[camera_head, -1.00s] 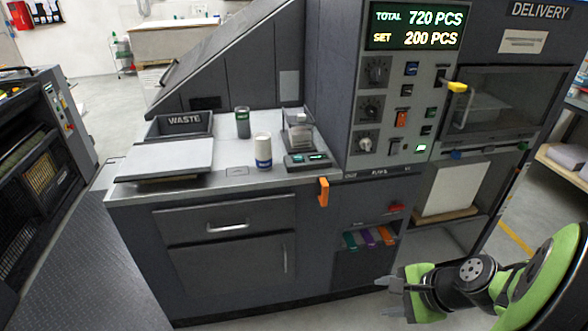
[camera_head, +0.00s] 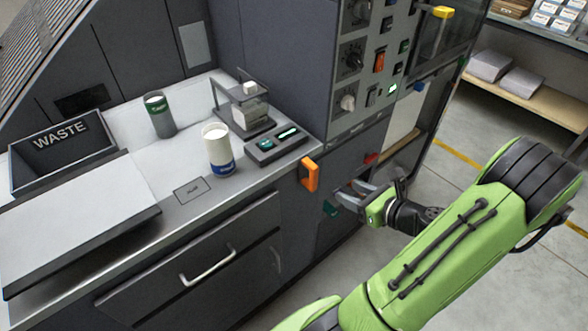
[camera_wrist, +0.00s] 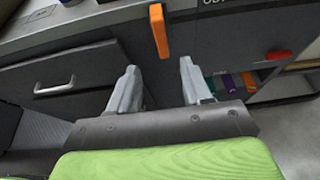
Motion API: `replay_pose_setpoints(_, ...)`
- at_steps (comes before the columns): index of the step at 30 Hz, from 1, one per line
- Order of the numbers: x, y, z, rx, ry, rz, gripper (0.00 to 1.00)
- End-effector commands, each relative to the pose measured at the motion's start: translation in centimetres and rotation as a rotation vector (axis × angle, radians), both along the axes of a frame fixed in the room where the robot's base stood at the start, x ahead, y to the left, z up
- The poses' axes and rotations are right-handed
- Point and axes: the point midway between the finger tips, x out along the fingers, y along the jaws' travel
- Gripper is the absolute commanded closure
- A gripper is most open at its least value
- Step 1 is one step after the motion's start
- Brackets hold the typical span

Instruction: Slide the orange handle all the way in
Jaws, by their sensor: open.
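The orange handle (camera_head: 310,174) sticks out from the front edge of the dark cabinet, just under the counter, right of the drawer. In the wrist view the handle (camera_wrist: 158,31) stands upright at the top, beyond the fingertips and in line with the gap between them. My gripper (camera_head: 350,190) is to the right of the handle and a little lower in the head view, apart from it. In the wrist view my gripper (camera_wrist: 158,80) has its two grey fingers spread with nothing between them.
A drawer with a metal bar handle (camera_head: 208,267) is left of the orange handle. A white and blue cup (camera_head: 218,150) and a small scale (camera_head: 275,144) stand on the counter above. A red knob (camera_head: 371,158) sits to the right. Open floor lies right of the cabinet.

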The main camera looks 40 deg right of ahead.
Motion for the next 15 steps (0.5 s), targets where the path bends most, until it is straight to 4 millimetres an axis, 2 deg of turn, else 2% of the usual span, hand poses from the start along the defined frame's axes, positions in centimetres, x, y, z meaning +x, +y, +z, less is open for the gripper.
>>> replay_pose_setpoints(5, 2.5, 0.2, -1.2, -0.001, -0.002, 0.008, 0.51)
replay_pose_setpoints(15, 10.4, 0.5, -4.6, -0.003, -0.001, 0.010, 0.51)
